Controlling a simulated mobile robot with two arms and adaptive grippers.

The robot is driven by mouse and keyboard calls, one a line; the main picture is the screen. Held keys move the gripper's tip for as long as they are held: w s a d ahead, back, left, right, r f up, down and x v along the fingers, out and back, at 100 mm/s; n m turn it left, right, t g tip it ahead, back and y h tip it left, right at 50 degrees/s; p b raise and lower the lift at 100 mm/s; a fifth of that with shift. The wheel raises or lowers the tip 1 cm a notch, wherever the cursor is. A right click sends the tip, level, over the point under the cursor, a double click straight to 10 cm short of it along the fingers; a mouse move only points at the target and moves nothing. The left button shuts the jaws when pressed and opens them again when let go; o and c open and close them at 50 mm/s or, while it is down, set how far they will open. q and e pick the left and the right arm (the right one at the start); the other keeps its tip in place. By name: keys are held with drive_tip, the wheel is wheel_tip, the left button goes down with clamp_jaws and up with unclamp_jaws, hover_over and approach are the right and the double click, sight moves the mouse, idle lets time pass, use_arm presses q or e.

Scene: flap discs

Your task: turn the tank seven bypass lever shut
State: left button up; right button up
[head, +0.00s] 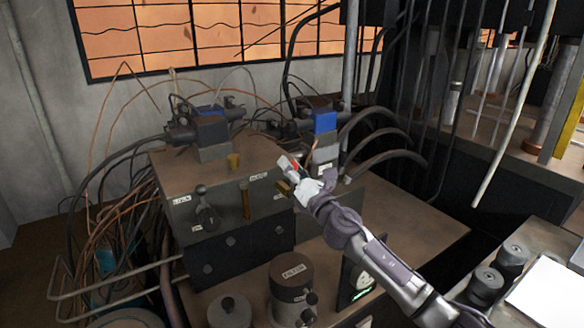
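My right gripper (287,174) reaches in from the lower right to the right end of a brown tank block (215,172). A small red piece (295,163) shows right at the gripper, perhaps a lever handle; I cannot tell whether the fingers touch it or are closed. On the block's front are a black knobbed lever (204,210) at the left and an upright brass piece (244,200) right of it. Small white labels sit beside them, too small to read, so I cannot tell which fitting is the tank seven bypass lever. My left gripper is out of view.
Valve bodies with blue coils (324,122) and thick black hoses (385,160) stand behind the gripper. Loose cables (110,215) hang at the left. A white sheet (548,295) lies at lower right.

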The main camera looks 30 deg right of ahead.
drive_tip(key=o, duration=0.3)
drive_tip(key=shift+s+f, duration=0.2)
drive_tip(key=shift+s, duration=0.05)
drive_tip(key=v, duration=1.1)
drive_tip(key=shift+s+r, duration=0.15)
drive_tip(key=shift+s, duration=0.1)
